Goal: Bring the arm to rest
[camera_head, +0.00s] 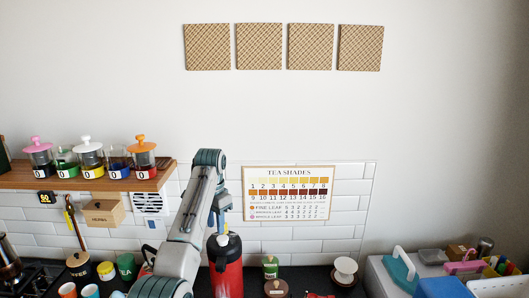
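My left arm (190,225) rises from the bottom of the picture and bends over at its top. My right gripper is not in view.
A wooden shelf (90,178) with several lidded jars is at the left. Cups and canisters (103,271) stand below it beside the hob (36,277). A white spool-like item (344,270) and a crowded pale unit (375,277) are at the right.

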